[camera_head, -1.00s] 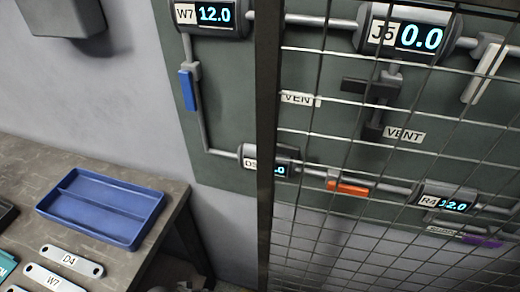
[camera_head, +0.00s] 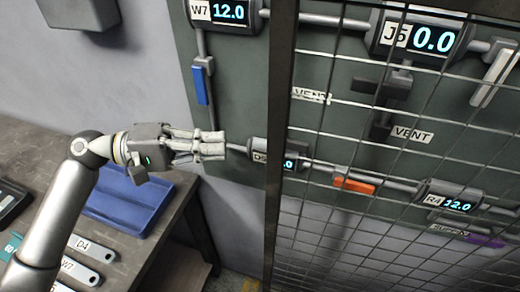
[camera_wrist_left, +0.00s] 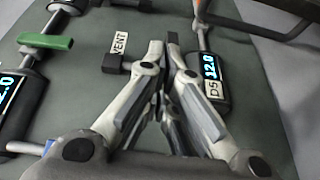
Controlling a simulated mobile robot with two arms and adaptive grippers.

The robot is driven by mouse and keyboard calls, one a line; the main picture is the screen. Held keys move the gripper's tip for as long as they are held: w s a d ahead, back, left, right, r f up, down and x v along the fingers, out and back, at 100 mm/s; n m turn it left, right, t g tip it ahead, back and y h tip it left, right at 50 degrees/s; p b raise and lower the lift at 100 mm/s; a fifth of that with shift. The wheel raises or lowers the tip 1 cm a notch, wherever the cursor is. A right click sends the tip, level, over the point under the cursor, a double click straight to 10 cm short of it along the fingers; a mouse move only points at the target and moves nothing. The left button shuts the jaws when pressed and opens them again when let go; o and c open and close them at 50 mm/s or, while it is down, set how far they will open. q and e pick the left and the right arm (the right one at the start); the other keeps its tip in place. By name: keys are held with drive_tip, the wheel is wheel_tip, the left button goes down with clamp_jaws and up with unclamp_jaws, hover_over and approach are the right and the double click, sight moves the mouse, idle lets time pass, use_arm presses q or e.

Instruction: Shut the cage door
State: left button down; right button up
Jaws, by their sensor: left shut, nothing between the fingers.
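The cage door (camera_head: 283,110) shows in the head view as a dark upright frame bar with wire mesh to its right. The mesh stands in front of the right part of a green panel. My left gripper (camera_head: 222,146) is shut and empty, pointing right, with its tips left of the frame bar and apart from it in the picture. In the left wrist view my left gripper (camera_wrist_left: 168,50) has its fingers together, pointing towards the panel near the D5 gauge. A dark bar at the upper right there may be part of the cage. My right gripper is not in view.
Behind the mesh are pipes, the J5 gauge (camera_head: 422,38), the R4 gauge (camera_head: 448,203) and an orange handle (camera_head: 354,186). The W7 gauge (camera_head: 226,12) and a blue handle (camera_head: 201,86) are left of the bar. A bench with a blue tray (camera_head: 125,215) stands at left.

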use_arm(q)
drive_tip(key=s+d+r+p, duration=0.2)
drive_tip(key=s+d+p, duration=0.1)
drive_tip(key=d+p, duration=0.3)
drive_tip(key=d, duration=0.2)
drive_tip(key=shift+s+d, duration=0.35)
drive_tip(key=shift+s, duration=0.05)
drive_tip(key=shift+g, duration=0.3)
drive_tip(key=shift+s, duration=0.15)
